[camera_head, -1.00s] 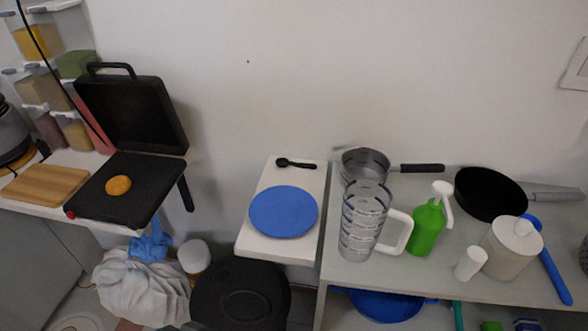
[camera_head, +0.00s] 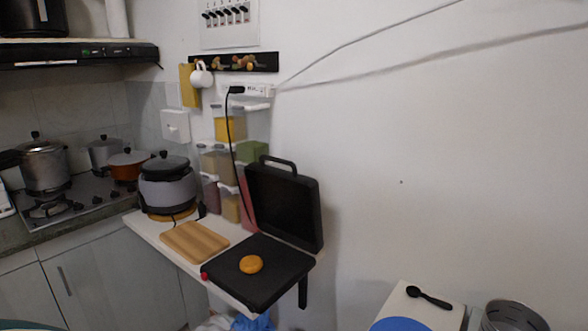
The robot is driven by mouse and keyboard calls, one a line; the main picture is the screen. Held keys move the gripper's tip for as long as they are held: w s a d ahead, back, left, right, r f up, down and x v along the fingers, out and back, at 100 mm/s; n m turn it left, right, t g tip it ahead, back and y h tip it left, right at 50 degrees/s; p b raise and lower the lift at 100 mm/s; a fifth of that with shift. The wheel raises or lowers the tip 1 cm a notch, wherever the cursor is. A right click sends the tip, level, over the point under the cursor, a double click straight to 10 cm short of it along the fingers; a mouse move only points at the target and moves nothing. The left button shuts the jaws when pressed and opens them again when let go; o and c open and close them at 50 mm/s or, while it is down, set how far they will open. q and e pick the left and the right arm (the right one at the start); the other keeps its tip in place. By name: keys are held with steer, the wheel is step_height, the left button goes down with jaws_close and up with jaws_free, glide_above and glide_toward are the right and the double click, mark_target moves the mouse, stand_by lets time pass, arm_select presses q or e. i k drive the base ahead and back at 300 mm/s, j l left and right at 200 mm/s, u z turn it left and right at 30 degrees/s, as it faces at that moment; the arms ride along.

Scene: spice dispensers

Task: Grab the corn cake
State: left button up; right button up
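The corn cake (camera_head: 251,264) is a small round orange-yellow disc. It lies on the dark lower plate of the open black grill (camera_head: 282,277), whose lid stands upright behind it. The grill sits on a white counter near the middle of the view. Neither of my grippers is in view.
A wooden board (camera_head: 194,241) lies left of the grill, with a rice cooker (camera_head: 168,186) behind it. Spice dispensers (camera_head: 229,128) hang on the wall behind. A black cable runs down to the counter. A blue plate (camera_head: 400,324) and black spoon (camera_head: 429,297) are at lower right.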

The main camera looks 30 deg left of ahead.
mark_target(251, 263)
steer(key=u, duration=1.35)
steer(key=z, duration=0.55)
steer(key=j+z, duration=0.2)
steer(key=z, duration=0.25)
steer(key=j+z, duration=0.25)
steer(key=z, duration=0.2)
steer(key=j+z, duration=0.25)
steer(key=z, duration=0.15)
steer(key=j+z, duration=0.2)
steer(key=j, duration=0.15)
steer(key=k+j+z, duration=0.2)
steer(key=j, duration=0.15)
steer(key=j+z, duration=0.2)
steer(key=j, duration=0.1)
